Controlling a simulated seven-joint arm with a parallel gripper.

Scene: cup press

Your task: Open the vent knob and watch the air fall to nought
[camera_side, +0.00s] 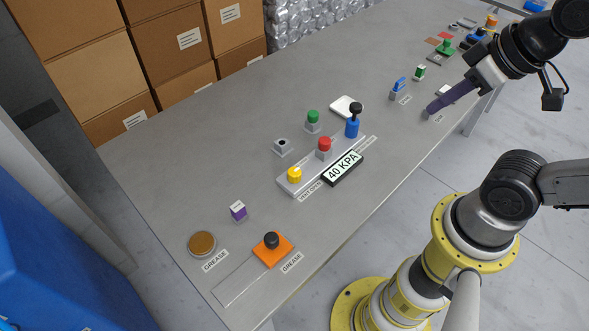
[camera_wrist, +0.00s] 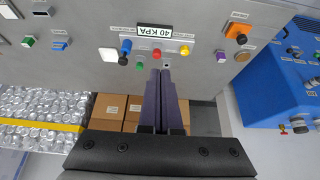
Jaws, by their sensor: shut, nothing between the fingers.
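A control strip (camera_side: 288,186) on the grey bench carries a yellow knob (camera_side: 294,174), a red button (camera_side: 324,145) and a blue part with a black ball top (camera_side: 352,127). My gripper (camera_side: 433,107) has long purple fingers, shut and empty. It is well to the right of the strip, apart from it.
A green knob (camera_side: 313,117), a grey socket block (camera_side: 282,147) and a white plate (camera_side: 347,106) are behind the strip. An orange slide with a black knob (camera_side: 272,248), a purple block (camera_side: 238,211) and a brown disc (camera_side: 202,243) are at left. Cardboard boxes (camera_side: 167,51) line the back.

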